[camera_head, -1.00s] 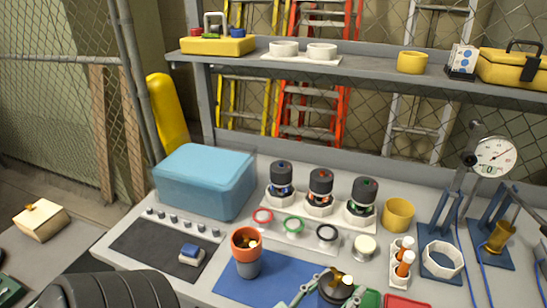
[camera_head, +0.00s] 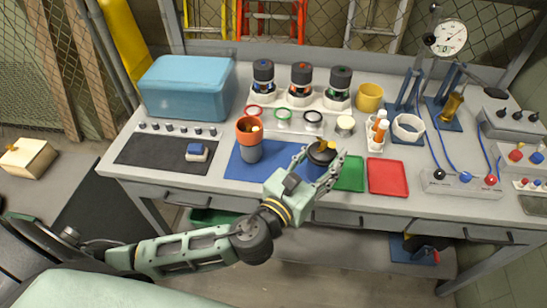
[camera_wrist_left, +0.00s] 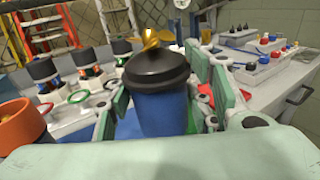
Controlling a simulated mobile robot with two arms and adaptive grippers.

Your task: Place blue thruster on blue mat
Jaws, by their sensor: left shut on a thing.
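The blue thruster shows its black cap (camera_head: 321,153) and a gold propeller in the head view. In the left wrist view its blue body (camera_wrist_left: 163,113) stands roughly upright. My left gripper (camera_head: 320,165) is shut on it, a finger at each side. The thruster is at the right end of the blue mat (camera_head: 238,166), close to the green mat. Its base is hidden, so I cannot tell whether it touches the mat. An orange-topped thruster (camera_head: 249,131) with a grey lower part stands on the blue mat to the left. My right gripper is not in view.
The green mat (camera_head: 349,174) and red tray (camera_head: 388,177) lie right of the blue mat. Behind are colored rings (camera_head: 283,114), several thrusters in white stands (camera_head: 301,83) and a holder with orange-capped tubes (camera_head: 378,133). A black mat (camera_head: 165,150) lies left.

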